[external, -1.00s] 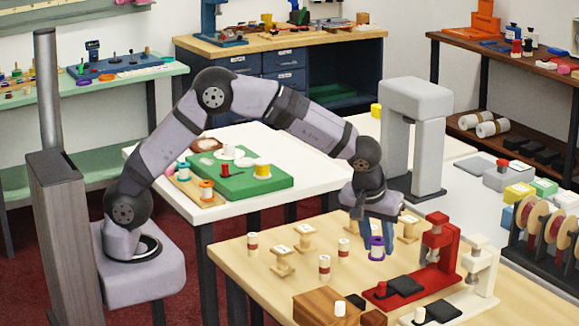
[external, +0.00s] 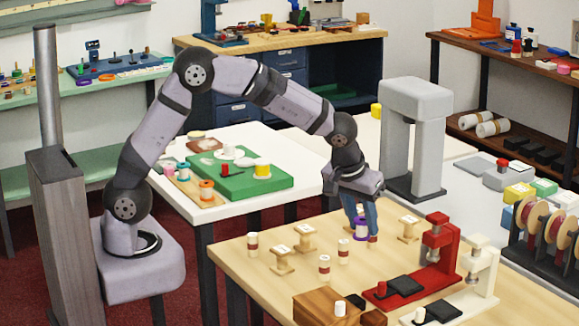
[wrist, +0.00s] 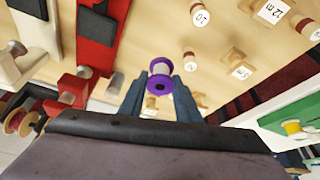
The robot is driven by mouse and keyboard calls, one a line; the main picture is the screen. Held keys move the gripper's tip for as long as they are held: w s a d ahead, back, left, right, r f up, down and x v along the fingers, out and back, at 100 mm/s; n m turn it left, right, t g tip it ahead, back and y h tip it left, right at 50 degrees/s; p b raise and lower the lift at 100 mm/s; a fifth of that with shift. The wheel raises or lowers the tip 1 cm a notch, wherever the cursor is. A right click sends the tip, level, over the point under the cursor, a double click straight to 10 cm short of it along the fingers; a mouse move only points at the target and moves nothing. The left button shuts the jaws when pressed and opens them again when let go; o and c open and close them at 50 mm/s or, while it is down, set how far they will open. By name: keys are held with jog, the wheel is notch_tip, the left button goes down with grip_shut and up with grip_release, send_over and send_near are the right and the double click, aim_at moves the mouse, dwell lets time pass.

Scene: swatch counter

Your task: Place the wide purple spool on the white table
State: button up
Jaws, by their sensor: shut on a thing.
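The purple spool (external: 361,228) is held upright between the fingers of my gripper (external: 362,232), above the wooden table. In the wrist view the purple spool (wrist: 159,78) shows its round flange end between the two blue fingertips (wrist: 160,88). The white table (external: 262,213) stands to the left of my gripper, with a green board (external: 268,183) on it. One finger partly covers the spool in the external view.
The wooden table (external: 240,290) carries several pale spools and wooden stands, a red press (external: 437,250) and a white press (external: 480,272). A grey arch-shaped machine (external: 413,95) stands behind my gripper. The white table's front strip is clear.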

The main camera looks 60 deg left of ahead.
jog(key=s+a+m+p, duration=0.2)
jog(key=s+a, duration=0.1)
jog(key=a, duration=0.4)
jog(key=s+a+m+h+p, duration=0.1)
jog(key=s+a, duration=0.3)
jog(key=a, duration=0.4)
jog(key=shift+s+m+p, duration=0.25)
jog(key=shift+m+p, duration=0.15)
jog(key=shift+p, duration=0.45)
jog(key=shift+a+f, duration=0.1)
jog(key=shift+n, duration=0.4)
jog(key=d, duration=0.7)
jog(key=shift+m, duration=0.4)
jog(key=shift+d, duration=0.1)
